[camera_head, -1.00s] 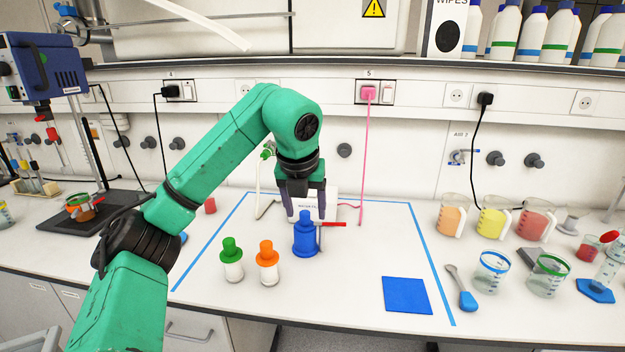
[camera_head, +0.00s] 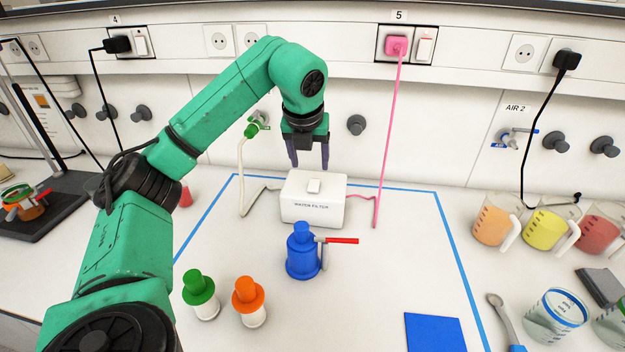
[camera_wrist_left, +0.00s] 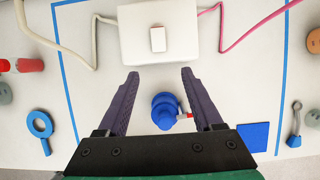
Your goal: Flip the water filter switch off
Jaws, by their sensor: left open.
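The white water filter (camera_head: 312,209) is a box lying on the bench, with cables or hoses at both sides. A small white switch (camera_head: 314,186) sits on its top face; whether it is on or off cannot be told. In the left wrist view the filter (camera_wrist_left: 185,38) and its switch (camera_wrist_left: 158,39) lie just beyond my fingertips. My left gripper (camera_head: 309,165) is open and empty, pointing down, and appears above the filter's back edge in the head view. It also shows in the left wrist view (camera_wrist_left: 159,76). My right gripper is out of view.
A blue bottle-like valve (camera_head: 302,258) with a red handle stands in front of the filter. Green-capped (camera_head: 206,307) and orange-capped (camera_head: 254,315) bottles stand nearer. A pink cable (camera_head: 388,135) runs up to a wall socket. Beakers stand at the right.

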